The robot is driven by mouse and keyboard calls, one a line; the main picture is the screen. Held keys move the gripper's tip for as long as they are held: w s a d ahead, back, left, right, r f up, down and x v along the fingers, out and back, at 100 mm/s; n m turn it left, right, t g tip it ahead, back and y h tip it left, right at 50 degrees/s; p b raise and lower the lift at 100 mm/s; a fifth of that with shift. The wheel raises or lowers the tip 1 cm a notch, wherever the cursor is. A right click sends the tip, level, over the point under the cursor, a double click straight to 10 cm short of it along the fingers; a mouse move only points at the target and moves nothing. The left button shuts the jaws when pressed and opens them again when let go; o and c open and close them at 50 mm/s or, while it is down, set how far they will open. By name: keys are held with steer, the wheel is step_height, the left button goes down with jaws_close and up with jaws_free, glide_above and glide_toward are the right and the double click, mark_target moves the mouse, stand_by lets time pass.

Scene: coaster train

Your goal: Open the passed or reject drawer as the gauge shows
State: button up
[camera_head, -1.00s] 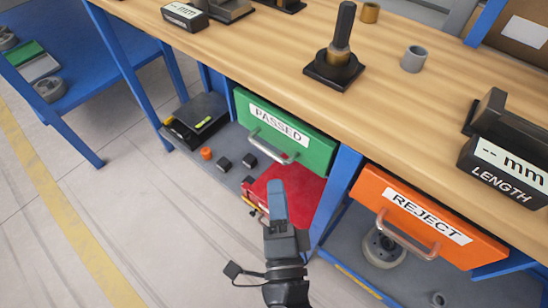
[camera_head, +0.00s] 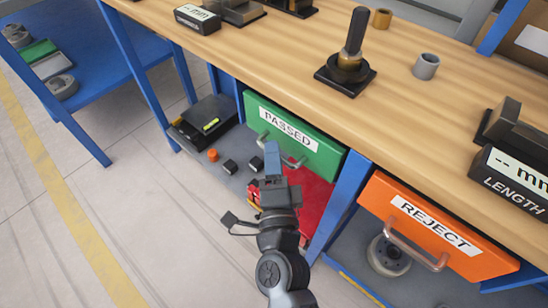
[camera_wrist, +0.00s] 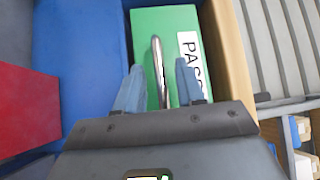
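The green PASSED drawer (camera_head: 318,150) is under the bench top, with a metal bar handle (camera_head: 297,161). The orange REJECT drawer (camera_head: 400,201), to its right, has a similar handle (camera_head: 415,252). Both look closed. My gripper (camera_head: 272,148) is in front of the PASSED drawer and overlaps its handle. In the wrist view my gripper's blue fingers (camera_wrist: 160,72) are apart, with the PASSED handle (camera_wrist: 159,62) appearing between them; I cannot tell whether they touch it. The LENGTH gauge (camera_head: 512,182) at the right shows dashes and "mm". Another gauge (camera_head: 195,17) at the back left also shows dashes.
A black post stand (camera_head: 345,75) with a brass-coloured ring, a grey ring (camera_head: 426,66) and a brass ring (camera_head: 382,19) are on the bench. A red box (camera_head: 310,200) and a blue bench leg (camera_head: 340,205) are near my gripper.

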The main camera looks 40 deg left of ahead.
steer(key=shift+c, duration=0.3)
jaws_close()
steer(key=s+a+p, duration=0.1)
steer(key=s+p, duration=0.6)
steer(key=s, duration=1)
steer(key=shift+s+a, duration=0.15)
steer(key=shift+s, duration=0.05)
steer(key=shift+o, duration=0.3)
jaws_free()
